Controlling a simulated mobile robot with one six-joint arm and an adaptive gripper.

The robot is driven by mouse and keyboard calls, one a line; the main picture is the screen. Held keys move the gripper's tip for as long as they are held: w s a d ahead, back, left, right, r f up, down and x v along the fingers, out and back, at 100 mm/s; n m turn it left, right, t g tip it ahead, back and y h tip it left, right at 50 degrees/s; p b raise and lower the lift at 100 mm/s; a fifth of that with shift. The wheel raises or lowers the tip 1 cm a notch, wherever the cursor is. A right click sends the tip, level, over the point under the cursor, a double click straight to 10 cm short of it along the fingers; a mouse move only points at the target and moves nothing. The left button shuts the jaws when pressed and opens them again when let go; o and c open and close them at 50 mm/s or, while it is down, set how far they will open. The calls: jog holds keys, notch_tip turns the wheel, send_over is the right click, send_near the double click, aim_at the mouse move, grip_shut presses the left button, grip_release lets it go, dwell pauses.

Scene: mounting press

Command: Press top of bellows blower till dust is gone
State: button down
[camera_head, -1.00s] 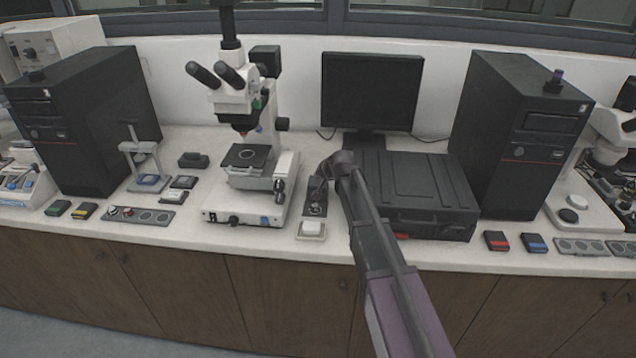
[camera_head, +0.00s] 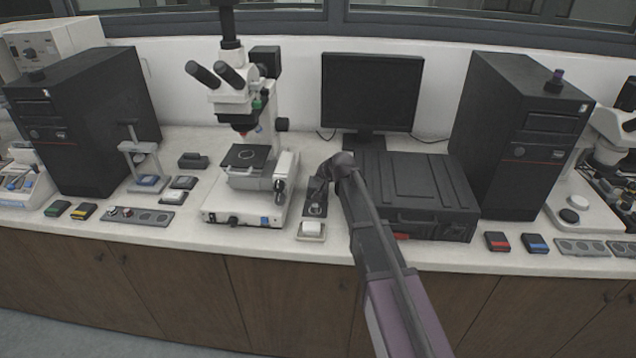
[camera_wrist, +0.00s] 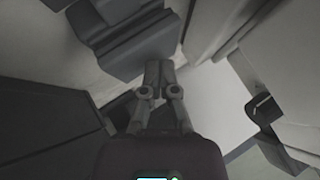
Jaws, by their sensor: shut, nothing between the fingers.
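My gripper (camera_head: 317,190) is at the bench between the microscope and the black case, pointing down, in the head view. In the wrist view its fingers (camera_wrist: 157,75) are together with nothing between them. A small dark device (camera_head: 315,209) with a light spot stands right below the gripper and is partly hidden by it. It may be the bellows blower, but I cannot make out its top. I cannot tell whether the fingers touch it. No dust can be made out at this size.
The microscope (camera_head: 247,215) stands close left of my gripper, and the black case (camera_head: 430,190) close right. A white block on a small tray (camera_head: 311,231) lies in front. A monitor (camera_head: 372,90) stands behind. Bare bench shows along the front edge.

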aim_at(318, 183)
jog(key=shift+f+b, duration=0.5)
jog(key=shift+f, duration=0.05)
dwell(0.7)
jog(key=shift+r, duration=0.2)
jog(key=shift+r+p, duration=1.05)
jog(key=shift+p, duration=0.15)
notch_tip(318, 183, up, 5)
jog(key=p, duration=0.5)
jog(key=shift+s+f, duration=0.1)
dwell(2.3)
